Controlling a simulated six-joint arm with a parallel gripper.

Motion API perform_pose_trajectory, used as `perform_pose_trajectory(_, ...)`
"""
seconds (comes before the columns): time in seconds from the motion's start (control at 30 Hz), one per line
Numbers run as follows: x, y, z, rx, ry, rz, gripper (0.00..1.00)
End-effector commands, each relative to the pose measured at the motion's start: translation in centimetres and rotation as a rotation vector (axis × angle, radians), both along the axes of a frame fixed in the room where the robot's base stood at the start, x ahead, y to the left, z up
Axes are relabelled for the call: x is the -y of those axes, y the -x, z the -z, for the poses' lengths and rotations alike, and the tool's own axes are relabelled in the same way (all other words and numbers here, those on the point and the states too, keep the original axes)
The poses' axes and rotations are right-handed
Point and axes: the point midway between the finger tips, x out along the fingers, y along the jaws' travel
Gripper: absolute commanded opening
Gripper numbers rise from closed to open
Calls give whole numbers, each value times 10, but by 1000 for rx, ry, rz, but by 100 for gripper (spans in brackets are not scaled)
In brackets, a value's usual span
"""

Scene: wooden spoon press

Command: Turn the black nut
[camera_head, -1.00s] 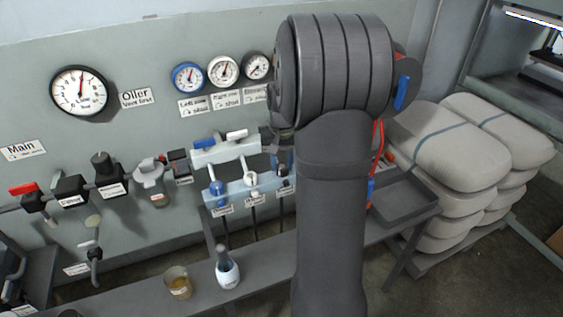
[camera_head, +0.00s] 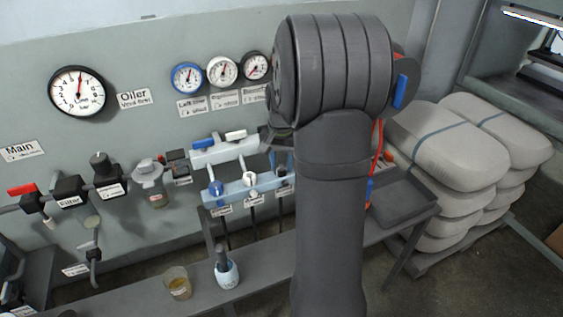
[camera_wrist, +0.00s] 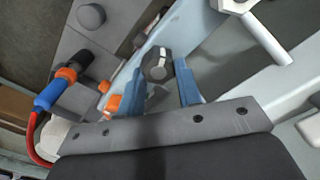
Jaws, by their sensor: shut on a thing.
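The black nut (camera_wrist: 158,64) is a dark, round, faceted piece with a pale mark, on the light blue bar in the wrist view. In the head view a black fitting (camera_head: 282,174) sits at the right end of the light blue bar (camera_head: 238,189), beside my arm. My gripper (camera_wrist: 158,76) has its two blue fingers on either side of the nut and is shut on it. In the head view my arm hides most of the gripper.
Blue (camera_head: 216,188) and white (camera_head: 250,180) fittings sit left on the same bar. Three small gauges (camera_head: 222,71) hang above. A cup (camera_head: 177,283) and a bottle (camera_head: 227,270) stand on the grey bench (camera_head: 268,265). Sacks (camera_head: 450,145) are stacked at the right.

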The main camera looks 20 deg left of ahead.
Motion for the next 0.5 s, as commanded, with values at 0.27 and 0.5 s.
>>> perform_pose_trajectory(0.27,0,0,-1,2,0,-1,53)
perform_pose_trajectory(0.5,0,-1,-6,2,-1,-1,53)
